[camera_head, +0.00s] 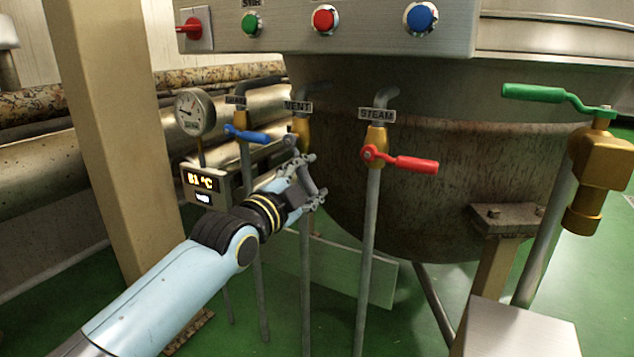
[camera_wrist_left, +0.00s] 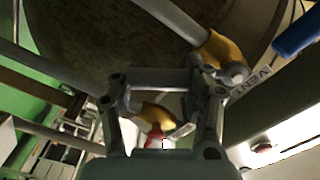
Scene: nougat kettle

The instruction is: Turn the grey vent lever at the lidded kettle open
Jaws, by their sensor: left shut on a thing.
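The grey vent lever (camera_head: 289,141) sits on the brass vent valve (camera_head: 303,127), under the VENT label (camera_head: 298,106), in front of the kettle (camera_head: 420,185). Its hub shows in the head view; its handle is mostly hidden by my left gripper (camera_head: 315,177), which is shut on it just below the valve. In the left wrist view the brass vent valve (camera_wrist_left: 222,48) and its grey hub (camera_wrist_left: 236,74) lie close to the right finger of my left gripper (camera_wrist_left: 165,100). How the lever lies between the fingers is hard to tell. My right gripper is not in view.
A blue lever (camera_head: 247,135) is close on the left and a red STEAM lever (camera_head: 402,162) is on the right. A gauge (camera_head: 194,113) and temperature display (camera_head: 201,183) stand left. A green-handled valve (camera_head: 545,94) is far right. Vertical pipes (camera_head: 366,260) run beside my arm.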

